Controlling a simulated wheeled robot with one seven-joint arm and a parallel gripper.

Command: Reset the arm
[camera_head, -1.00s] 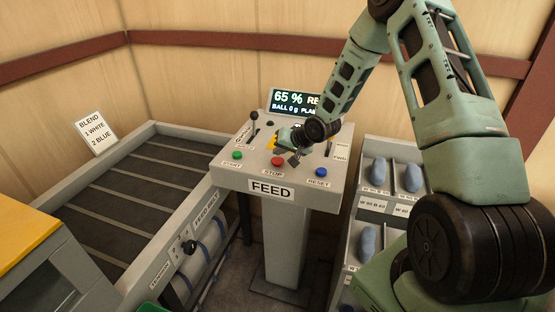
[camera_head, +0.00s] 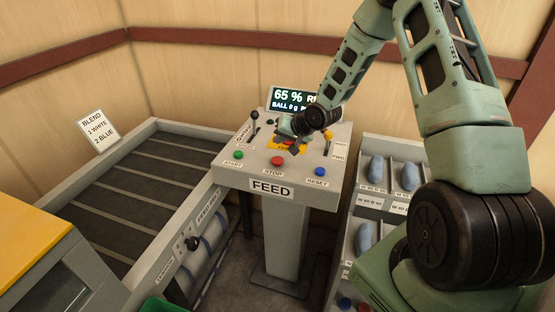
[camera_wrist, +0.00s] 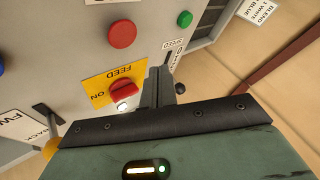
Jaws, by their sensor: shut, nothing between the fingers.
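My gripper (camera_head: 293,148) is above the grey FEED panel (camera_head: 228,177), behind the red STOP button (camera_head: 277,161). In the wrist view its fingers (camera_wrist: 160,84) are shut together and empty, beside the red knob (camera_wrist: 124,89) on the yellow FEED plate (camera_wrist: 103,96). The knob has "ON" marked by it and a white light close by. My arm comes in from the right and hides part of the panel and of the display (camera_head: 290,97), which reads 65 %. I cannot tell how high the fingers are above the panel.
The panel also holds a green START button (camera_head: 238,154), a blue RESET button (camera_head: 319,171), a black-knobbed lever (camera_head: 255,115) and a yellow-knobbed lever (camera_head: 328,135). A conveyor belt (camera_head: 125,205) is on the left. A rack with blue-grey pouches (camera_head: 376,168) stands on the right. A BLEND card (camera_head: 98,130) stands behind the belt.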

